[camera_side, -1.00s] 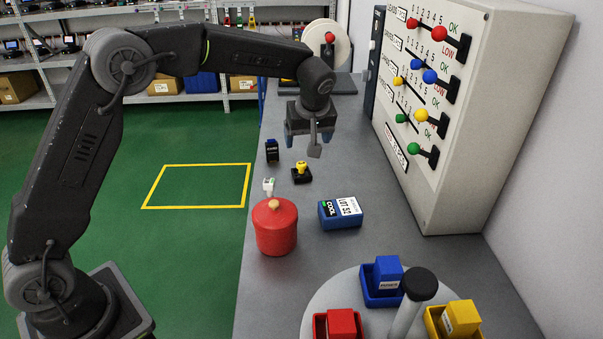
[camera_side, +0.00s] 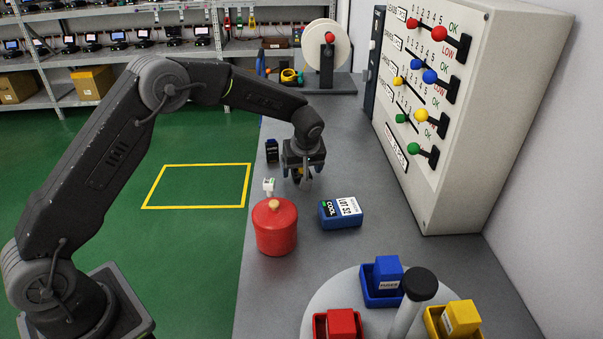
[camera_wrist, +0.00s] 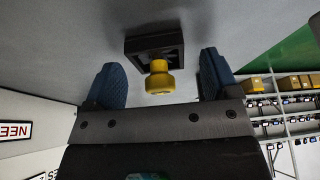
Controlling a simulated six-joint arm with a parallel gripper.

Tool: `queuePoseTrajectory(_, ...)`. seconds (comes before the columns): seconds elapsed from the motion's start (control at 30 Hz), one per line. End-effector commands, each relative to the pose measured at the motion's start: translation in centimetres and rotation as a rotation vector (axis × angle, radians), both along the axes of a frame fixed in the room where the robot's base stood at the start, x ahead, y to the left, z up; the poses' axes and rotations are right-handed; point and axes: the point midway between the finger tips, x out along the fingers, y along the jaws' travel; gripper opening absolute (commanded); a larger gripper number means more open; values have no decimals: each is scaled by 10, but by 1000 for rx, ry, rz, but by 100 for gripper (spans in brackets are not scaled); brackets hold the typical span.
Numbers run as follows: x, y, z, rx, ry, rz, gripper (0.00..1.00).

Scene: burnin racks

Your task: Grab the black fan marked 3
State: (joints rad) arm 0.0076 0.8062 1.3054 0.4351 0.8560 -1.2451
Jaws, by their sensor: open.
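A black square piece with a yellow knob (camera_wrist: 155,52), possibly the fan, lies on the grey bench and shows between my fingers in the wrist view. No mark 3 is readable on it. My gripper (camera_wrist: 166,78) is open, with one blue finger on each side of the yellow knob; contact cannot be told. In the side view my gripper (camera_side: 302,175) is low over the bench and hides this piece. A small dark block with a label (camera_side: 272,150) stands just left of my gripper; its marking is too small to read.
A small white piece (camera_side: 268,186) and a red lidded canister (camera_side: 275,228) stand nearby at the bench's left edge. A blue labelled box (camera_side: 340,213) lies to the right. A round turntable (camera_side: 317,307) with coloured bins is in front; a lever panel (camera_side: 477,130) stands right.

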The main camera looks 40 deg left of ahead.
Motion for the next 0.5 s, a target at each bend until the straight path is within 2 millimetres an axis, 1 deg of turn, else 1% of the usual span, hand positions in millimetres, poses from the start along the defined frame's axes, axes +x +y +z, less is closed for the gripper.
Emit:
queuePoseTrajectory(0.2, 1, 0, -1, 0, -2, 0, 81)
queuePoseTrajectory(0.5, 1, 0, -1, 0, -2, 0, 52)
